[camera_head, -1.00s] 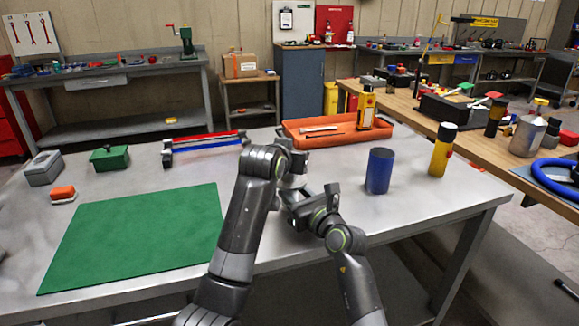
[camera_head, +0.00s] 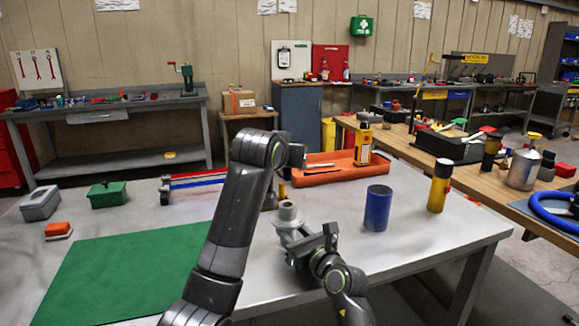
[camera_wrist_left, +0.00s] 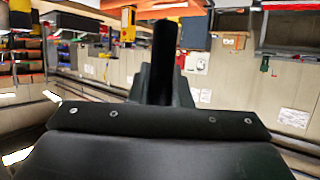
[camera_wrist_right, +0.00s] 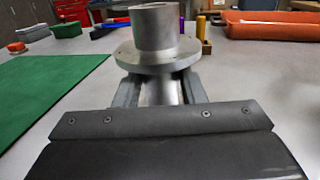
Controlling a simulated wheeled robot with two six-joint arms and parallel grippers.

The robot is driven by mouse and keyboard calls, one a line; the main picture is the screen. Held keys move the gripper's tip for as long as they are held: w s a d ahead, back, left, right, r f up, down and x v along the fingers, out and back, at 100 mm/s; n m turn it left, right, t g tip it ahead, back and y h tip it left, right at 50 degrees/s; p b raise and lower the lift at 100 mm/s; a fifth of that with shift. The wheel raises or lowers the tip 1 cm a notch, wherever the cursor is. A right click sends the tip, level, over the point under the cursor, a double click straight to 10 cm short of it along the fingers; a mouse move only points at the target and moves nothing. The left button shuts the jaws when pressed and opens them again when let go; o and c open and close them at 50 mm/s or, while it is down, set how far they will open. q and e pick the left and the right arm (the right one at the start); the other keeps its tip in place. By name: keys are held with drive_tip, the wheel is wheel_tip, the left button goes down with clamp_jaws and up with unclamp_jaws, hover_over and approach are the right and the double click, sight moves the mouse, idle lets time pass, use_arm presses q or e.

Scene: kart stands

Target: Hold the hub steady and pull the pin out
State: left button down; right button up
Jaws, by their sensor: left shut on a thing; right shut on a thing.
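The hub (camera_head: 287,212) is grey metal with a round flange and a wide upper collar. It stands upright near the middle of the table. My right gripper (camera_head: 288,231) is shut on its narrower lower part; in the right wrist view the fingers flank the hub (camera_wrist_right: 155,45) just under the flange. No pin shows above its collar. My left gripper (camera_wrist_left: 163,88) is raised, mostly hidden behind its own wrist in the head view. In the left wrist view its fingers are shut on a dark upright rod, the pin (camera_wrist_left: 166,50), clear of the hub.
A blue cylinder (camera_head: 377,208) and a yellow bottle (camera_head: 439,187) stand right of the hub. An orange tray (camera_head: 330,172) lies behind. A green mat (camera_head: 130,270) covers the table's left front. A small brass post (camera_wrist_right: 206,47) stands behind the hub.

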drive_tip(key=o, duration=1.3)
